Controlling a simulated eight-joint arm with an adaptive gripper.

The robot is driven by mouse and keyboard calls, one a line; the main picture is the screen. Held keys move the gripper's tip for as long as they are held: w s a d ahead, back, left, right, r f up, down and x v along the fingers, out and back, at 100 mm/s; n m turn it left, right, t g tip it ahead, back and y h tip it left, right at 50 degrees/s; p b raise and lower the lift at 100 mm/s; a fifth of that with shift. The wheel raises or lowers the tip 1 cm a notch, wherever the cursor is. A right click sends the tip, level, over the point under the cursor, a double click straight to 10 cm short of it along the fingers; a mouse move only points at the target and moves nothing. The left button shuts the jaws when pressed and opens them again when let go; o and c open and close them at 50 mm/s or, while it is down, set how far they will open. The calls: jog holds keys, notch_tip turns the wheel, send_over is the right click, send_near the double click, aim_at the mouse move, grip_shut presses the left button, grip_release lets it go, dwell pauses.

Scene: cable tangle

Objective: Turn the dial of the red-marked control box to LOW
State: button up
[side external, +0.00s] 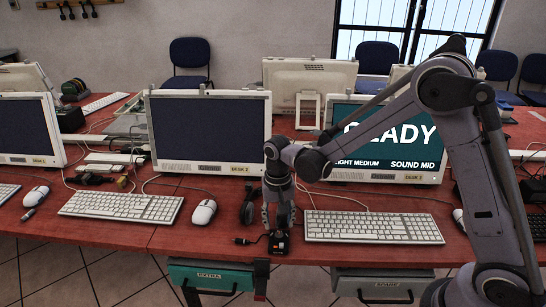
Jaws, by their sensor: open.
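My gripper (279,226) points straight down near the front edge of the red desk, between two white keyboards. Its fingers are apart. A small dark box (279,246) sits on the desk edge directly below the fingertips. The gripper hides most of its top, so I cannot make out a dial, its setting or a red mark. I cannot tell whether the fingers touch it. A screen (385,142) behind my arm reads "LIGHT MEDIUM" and "SOUND MID", with a large word partly hidden by my arm.
Keyboards (120,206) (372,227) and a white mouse (204,212) flank the gripper. A black headset (248,206) lies just left of it, and a dark cable plug (244,241) lies near the box. Monitors (208,133) stand behind. Drawers (211,276) hang below the edge.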

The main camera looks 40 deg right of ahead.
aim_at(279, 235)
jog(key=shift+f, duration=2.35)
grip_shut()
